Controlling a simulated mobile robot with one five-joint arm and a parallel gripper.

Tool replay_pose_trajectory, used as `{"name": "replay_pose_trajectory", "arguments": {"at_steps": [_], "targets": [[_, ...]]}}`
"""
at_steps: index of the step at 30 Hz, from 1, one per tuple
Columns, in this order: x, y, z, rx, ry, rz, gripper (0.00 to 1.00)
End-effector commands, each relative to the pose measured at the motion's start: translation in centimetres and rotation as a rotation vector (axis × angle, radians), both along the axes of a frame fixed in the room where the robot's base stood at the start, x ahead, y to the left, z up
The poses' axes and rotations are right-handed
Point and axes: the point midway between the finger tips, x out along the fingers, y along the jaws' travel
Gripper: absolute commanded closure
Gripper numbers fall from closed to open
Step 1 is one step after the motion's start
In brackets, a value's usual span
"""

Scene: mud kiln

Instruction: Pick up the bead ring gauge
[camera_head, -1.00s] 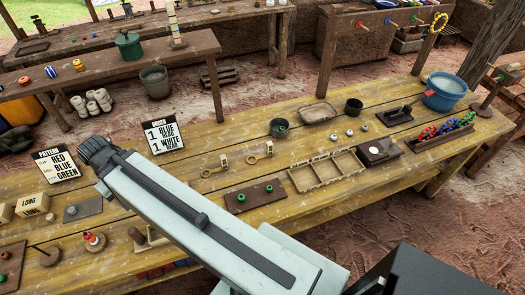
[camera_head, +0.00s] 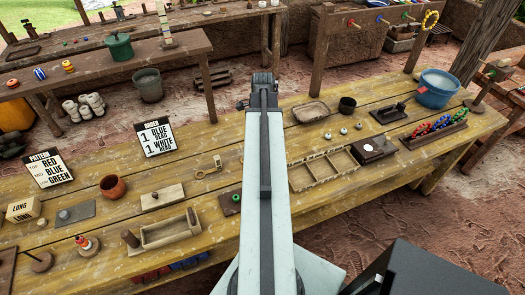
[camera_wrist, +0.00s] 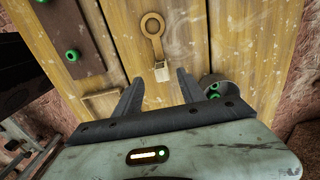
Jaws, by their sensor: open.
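A brass ring gauge (camera_wrist: 152,24), a round ring on a short stem with a pale block at its end, lies flat on the wooden table in the wrist view. My gripper (camera_wrist: 155,76) is open and empty; its two fingers stand on either side of the block end, with the ring beyond. Whether the fingers are at the block's height cannot be told. In the head view a similar gauge (camera_head: 208,168) lies left of my arm.
A dark cup with green beads (camera_wrist: 222,84) stands close by the right finger. In the head view, a compartment tray (camera_head: 322,171) is right of my arm and an order sign (camera_head: 155,138) stands behind left.

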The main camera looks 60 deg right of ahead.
Motion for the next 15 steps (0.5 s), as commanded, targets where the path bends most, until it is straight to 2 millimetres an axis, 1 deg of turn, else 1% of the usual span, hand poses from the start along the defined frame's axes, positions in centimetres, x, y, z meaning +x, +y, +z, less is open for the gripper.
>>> {"name": "replay_pose_trajectory", "arguments": {"at_steps": [3,9,13,15], "targets": [[0.0,0.0,-0.5,0.0,0.0,-0.002,0.53],[0.0,0.0,-2.9,0.0,0.0,0.0,0.53],[0.1,0.0,-2.8,0.0,0.0,0.001,0.53],[0.1,0.0,-3.3,0.0,0.0,0.001,0.53]]}}
